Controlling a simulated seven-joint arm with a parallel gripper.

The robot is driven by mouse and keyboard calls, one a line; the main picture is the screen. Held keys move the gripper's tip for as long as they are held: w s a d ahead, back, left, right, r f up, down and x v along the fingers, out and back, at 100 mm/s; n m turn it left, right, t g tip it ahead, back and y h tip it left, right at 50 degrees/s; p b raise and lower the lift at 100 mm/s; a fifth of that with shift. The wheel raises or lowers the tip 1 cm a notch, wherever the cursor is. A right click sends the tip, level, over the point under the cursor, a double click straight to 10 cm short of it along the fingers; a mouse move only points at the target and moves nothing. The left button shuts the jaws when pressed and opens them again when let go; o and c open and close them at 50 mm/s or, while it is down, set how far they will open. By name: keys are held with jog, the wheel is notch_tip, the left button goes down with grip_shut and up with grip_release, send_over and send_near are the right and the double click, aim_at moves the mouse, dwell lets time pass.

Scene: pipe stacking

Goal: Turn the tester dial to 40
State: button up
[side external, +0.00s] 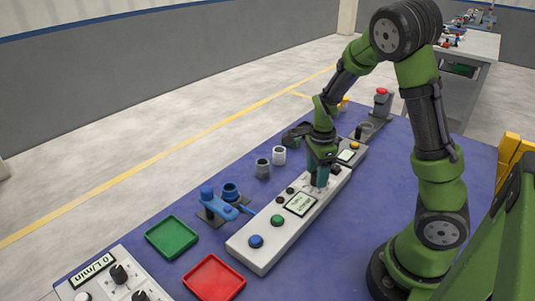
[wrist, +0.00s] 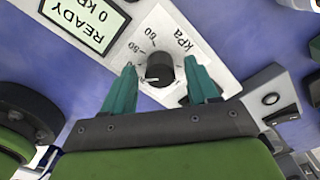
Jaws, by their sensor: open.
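The tester (side external: 262,262) is a long pale box on the blue table with a display and several buttons. The tester display (wrist: 85,20) reads READY, 0 KPA. My gripper (wrist: 160,66) is open, its teal fingers on either side of the dial; whether they touch it is unclear. In the side view my gripper (side external: 319,180) is over the tester and hides the dial.
A blue button (side external: 256,241) and a green button (side external: 277,220) are at the tester's near end. A green tray (side external: 172,238), a red tray (side external: 214,280) and a blue clamp-like fixture (side external: 220,205) stand left of it. Grey and white pipe pieces (side external: 279,155) stand behind.

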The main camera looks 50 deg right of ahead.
aim_at(316, 173)
notch_tip(316, 173, up, 17)
jog(key=shift+f, duration=0.2)
dwell(0.3)
jog(key=s+a+r+n+t+y, duration=0.1)
jog(key=s+a+n+t, duration=0.2)
jog(key=a+n, duration=0.5)
jog(key=s+a+r+n+t+y, duration=0.1)
jog(key=s+a+n+t, duration=0.3)
jog(key=a+n, duration=0.4)
jog(key=r+n, duration=0.1)
jog(key=n, duration=0.4)
jog(key=shift+s+a, duration=0.15)
jog(key=shift+s, duration=0.05)
